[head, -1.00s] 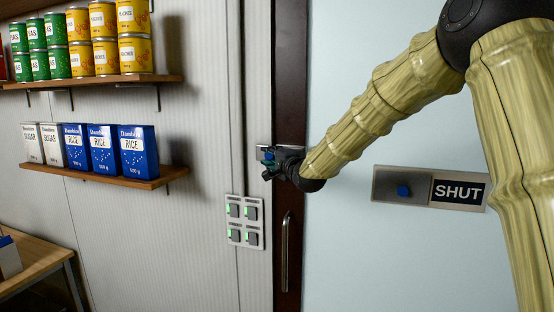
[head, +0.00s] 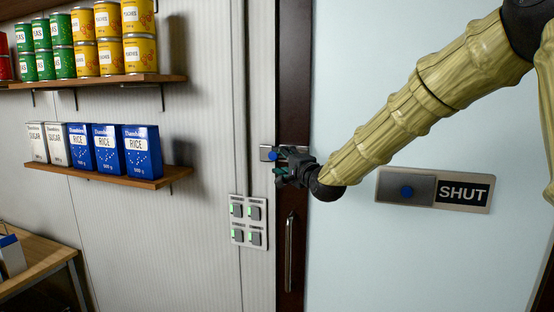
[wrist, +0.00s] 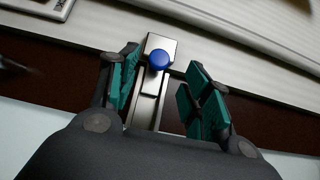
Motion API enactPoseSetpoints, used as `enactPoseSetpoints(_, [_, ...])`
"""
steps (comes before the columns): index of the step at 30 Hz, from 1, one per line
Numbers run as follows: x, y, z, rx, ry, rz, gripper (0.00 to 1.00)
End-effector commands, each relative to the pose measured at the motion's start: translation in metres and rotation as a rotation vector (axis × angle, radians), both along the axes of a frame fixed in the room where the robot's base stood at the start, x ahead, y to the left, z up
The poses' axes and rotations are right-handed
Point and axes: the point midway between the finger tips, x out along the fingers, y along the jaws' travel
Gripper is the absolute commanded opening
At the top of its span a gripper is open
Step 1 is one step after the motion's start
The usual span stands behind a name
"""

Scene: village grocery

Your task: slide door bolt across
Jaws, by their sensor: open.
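The door bolt is a metal strip with a round blue knob (head: 272,155) at its left end, level with the dark door frame in the head view. In the wrist view the blue knob (wrist: 159,60) sits on a metal plate (wrist: 160,42), with a slotted metal track (wrist: 147,103) running back from it. My gripper (head: 279,176) is open just below and right of the knob in the head view. In the wrist view my gripper's green-padded fingers (wrist: 160,85) stand apart on either side of the track. The knob shows just past the fingertips, clear of both pads. My gripper hides part of the bolt.
A pale door (head: 350,90) with a SHUT sign (head: 462,193) and a second blue knob (head: 407,191) is at right. A vertical handle (head: 290,250) is below the bolt. A switch panel (head: 248,222) is on the wall. Stocked shelves (head: 120,177) are at left.

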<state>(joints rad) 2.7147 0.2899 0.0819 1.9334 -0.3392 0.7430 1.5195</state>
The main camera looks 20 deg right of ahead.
Motion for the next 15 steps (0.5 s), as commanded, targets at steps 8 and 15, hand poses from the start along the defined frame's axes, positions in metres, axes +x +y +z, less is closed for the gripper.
enactPoseSetpoints(8, [-0.043, -0.009, 0.000, 0.002, 0.000, -0.001, 0.49])
enactPoseSetpoints(15, [-0.056, -0.011, 0.000, 0.000, 0.000, -0.001, 0.49])
